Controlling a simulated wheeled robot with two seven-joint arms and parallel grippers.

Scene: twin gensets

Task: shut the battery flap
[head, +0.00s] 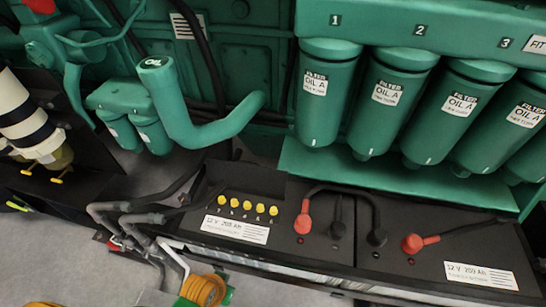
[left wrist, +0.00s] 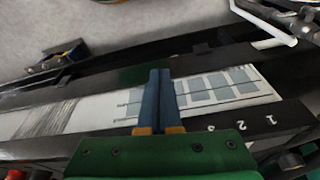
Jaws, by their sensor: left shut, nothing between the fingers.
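My left gripper (left wrist: 160,73) is in the left wrist view, with two blue fingers pressed together, orange at their roots, in front of a green palm. It is shut and empty. Behind the fingers runs a long dark-edged panel (left wrist: 90,116) with a white label and a grey cell diagram; it looks like the battery flap, lying open. Whether the fingertips touch it I cannot tell. In the head view a pale strip (head: 255,266) shows below the front edge of the black batteries (head: 345,262); it may be the same flap.
Green oil filters (head: 385,93) hang above the batteries. Red terminals (head: 303,222) and black cables stand on the battery tops. Grey bent pipes (head: 125,218) rise at the left end. Grey floor (head: 60,262) is open at the lower left.

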